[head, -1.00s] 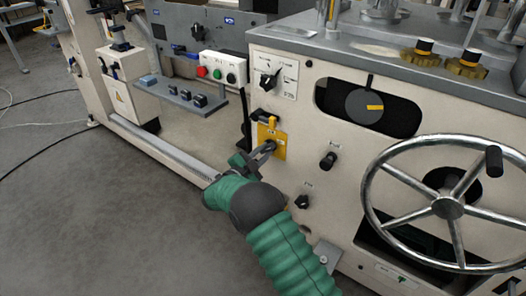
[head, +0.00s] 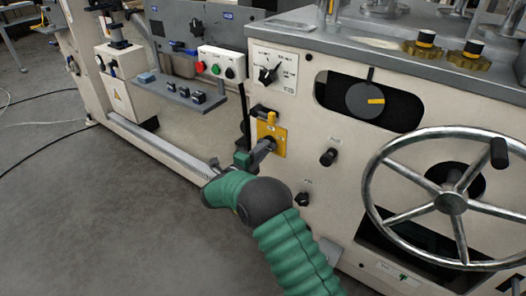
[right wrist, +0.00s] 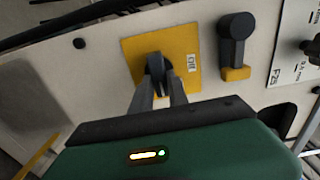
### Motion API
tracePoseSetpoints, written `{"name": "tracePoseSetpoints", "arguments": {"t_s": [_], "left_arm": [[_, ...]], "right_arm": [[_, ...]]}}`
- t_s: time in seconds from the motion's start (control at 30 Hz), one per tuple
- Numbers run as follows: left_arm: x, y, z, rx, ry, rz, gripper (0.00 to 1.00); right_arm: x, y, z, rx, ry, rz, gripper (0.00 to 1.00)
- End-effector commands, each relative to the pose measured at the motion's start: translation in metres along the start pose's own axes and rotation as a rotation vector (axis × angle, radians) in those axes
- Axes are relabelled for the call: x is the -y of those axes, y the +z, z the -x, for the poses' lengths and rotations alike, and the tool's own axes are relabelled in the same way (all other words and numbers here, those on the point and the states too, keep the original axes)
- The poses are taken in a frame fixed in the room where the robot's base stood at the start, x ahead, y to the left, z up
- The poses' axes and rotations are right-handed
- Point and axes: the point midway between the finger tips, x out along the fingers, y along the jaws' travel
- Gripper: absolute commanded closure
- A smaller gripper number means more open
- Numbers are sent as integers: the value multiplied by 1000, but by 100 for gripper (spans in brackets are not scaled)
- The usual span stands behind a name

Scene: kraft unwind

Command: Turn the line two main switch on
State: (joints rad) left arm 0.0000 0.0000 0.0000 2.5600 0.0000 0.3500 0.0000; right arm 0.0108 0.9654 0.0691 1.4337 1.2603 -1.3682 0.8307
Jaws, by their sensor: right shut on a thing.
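A yellow plate (head: 280,137) with a small label is mounted on the cream machine front. A black switch knob (right wrist: 157,66) stands at its middle in the right wrist view. My right gripper (head: 265,146) is at this plate, with its two fingers (right wrist: 158,88) closed on either side of the knob. The fingers hide part of the knob, and in the head view the gripper covers it. I cannot read the label (right wrist: 192,63). My left gripper is not in view.
Beside the plate is a black handle (right wrist: 236,38) with a yellow end. Above is a white selector panel (head: 274,70); to the right are a black knob (head: 328,157) and a large handwheel (head: 450,203). A grey shelf (head: 185,99) juts out at left. Floor space is clear at left.

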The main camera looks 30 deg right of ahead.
Motion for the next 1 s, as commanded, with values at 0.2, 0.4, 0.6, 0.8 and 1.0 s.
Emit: {"name": "tracePoseSetpoints", "arguments": {"t_s": [0.2,0.4,0.6,0.8,1.0], "left_arm": [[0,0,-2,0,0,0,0],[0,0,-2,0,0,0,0],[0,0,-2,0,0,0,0],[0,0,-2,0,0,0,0],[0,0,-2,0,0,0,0]], "right_arm": [[-3,0,0,0,4,-31,100],[-3,-1,0,-1,5,-34,100],[-3,-1,0,-2,5,-34,77],[-2,-1,0,-1,3,-34,58],[-1,0,0,-1,2,-34,58]]}}
